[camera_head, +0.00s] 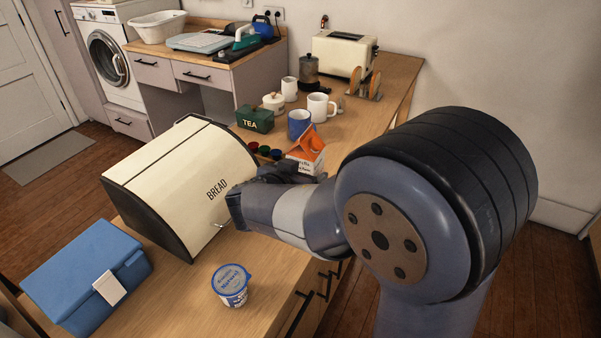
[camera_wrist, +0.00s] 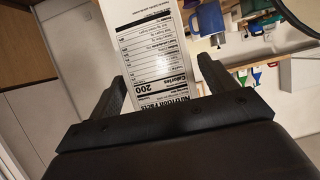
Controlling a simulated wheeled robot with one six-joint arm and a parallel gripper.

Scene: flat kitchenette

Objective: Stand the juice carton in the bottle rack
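The juice carton (camera_head: 308,151) is white with an orange top. It stands on the wooden counter beyond my gripper (camera_head: 268,182), to the right of the bread bin. In the wrist view its white side with a nutrition label (camera_wrist: 158,62) shows ahead of the palm. My gripper also shows in the wrist view (camera_wrist: 163,80), with its two fingers apart, one towards each side of the carton. A gap shows at the right finger; contact at the left finger cannot be told. I cannot clearly make out the bottle rack. My arm hides part of the counter.
The cream bread bin (camera_head: 185,180) stands close left of my gripper. Small jars with coloured tops (camera_head: 264,151), a green tea tin (camera_head: 255,119) and a blue mug (camera_head: 299,123) stand behind. A yogurt tub (camera_head: 231,287) and a blue box (camera_head: 85,270) are in front.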

